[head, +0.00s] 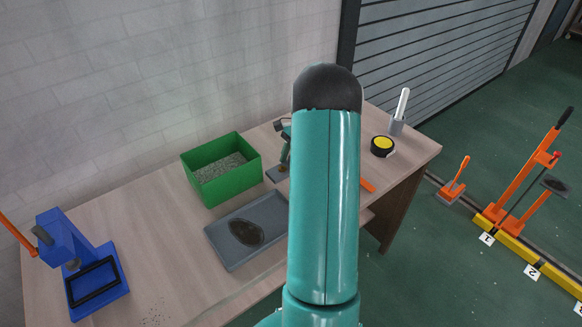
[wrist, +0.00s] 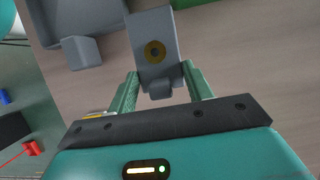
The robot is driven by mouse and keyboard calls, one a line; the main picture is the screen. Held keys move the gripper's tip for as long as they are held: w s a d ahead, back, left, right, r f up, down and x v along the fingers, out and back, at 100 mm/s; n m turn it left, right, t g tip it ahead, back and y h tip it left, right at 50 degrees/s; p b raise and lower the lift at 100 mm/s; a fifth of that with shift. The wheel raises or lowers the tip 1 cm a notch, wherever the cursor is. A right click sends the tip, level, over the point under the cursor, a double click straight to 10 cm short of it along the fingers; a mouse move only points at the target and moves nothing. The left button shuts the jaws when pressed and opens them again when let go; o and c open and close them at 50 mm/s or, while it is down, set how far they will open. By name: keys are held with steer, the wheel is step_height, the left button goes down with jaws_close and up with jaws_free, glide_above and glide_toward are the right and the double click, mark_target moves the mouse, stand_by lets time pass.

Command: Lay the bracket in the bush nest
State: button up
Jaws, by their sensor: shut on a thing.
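The bracket (wrist: 142,28), a grey plate with a brass-coloured ring and a small tab, sits between the two green fingertips of my gripper (wrist: 160,78) in the wrist view. My gripper is shut on it, above the wooden tabletop. I cannot surely pick out the bush nest. A grey piece with a raised block (wrist: 84,52) lies upper left in the wrist view.
On the bench (head: 150,235) stand a green bin (head: 210,196) of grit, a grey tray (head: 222,256) with a dark patch, and a blue press (head: 75,235) at left. A yellow-topped black disc (head: 382,146) and a grey holder (head: 397,127) stand at right.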

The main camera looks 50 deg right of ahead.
steer(key=shift+f, duration=1.4)
steer(key=shift+f, duration=0.1)
steer(key=o, duration=1.1)
steer(key=v, duration=1.2)
